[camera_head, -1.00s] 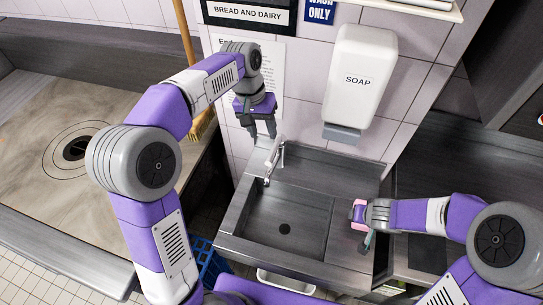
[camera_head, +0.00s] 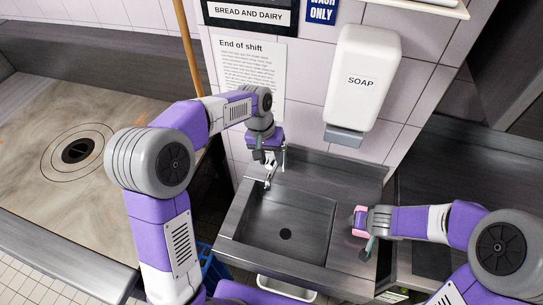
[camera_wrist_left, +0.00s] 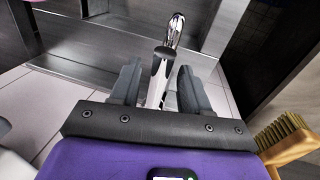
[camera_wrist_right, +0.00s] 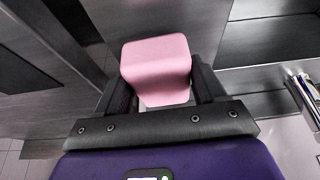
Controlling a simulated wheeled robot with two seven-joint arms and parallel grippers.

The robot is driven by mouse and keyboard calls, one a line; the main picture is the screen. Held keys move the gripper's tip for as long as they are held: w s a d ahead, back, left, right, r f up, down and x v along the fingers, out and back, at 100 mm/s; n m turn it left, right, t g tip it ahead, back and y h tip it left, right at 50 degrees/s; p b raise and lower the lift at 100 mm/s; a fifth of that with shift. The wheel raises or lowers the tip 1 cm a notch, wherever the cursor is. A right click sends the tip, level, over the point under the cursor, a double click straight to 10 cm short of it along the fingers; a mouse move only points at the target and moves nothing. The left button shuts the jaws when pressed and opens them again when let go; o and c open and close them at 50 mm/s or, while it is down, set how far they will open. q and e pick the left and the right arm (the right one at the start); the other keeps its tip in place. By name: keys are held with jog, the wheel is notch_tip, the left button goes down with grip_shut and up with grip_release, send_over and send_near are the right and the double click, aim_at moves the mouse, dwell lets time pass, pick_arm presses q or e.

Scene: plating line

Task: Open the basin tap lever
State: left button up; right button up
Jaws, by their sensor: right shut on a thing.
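The chrome basin tap (camera_head: 268,178) stands at the back left of the steel basin (camera_head: 283,225). My left gripper (camera_head: 268,158) points down at the tap and hides its upper part in the head view. In the left wrist view, the tap (camera_wrist_left: 174,32) lies between the two fingers of my left gripper (camera_wrist_left: 160,85), with small gaps at the sides, so they look open around it. I cannot tell the lever's position. My right gripper (camera_head: 364,219) is shut on a pink block (camera_wrist_right: 157,68) above the basin's right drainboard.
A white soap dispenser (camera_head: 360,85) hangs on the wall behind the basin. A printed notice (camera_head: 250,75) is on the tiles behind my left arm. A broom handle (camera_head: 188,45) stands left of it. The basin bowl is empty.

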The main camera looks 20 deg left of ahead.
pick_arm(q)
grip_shut()
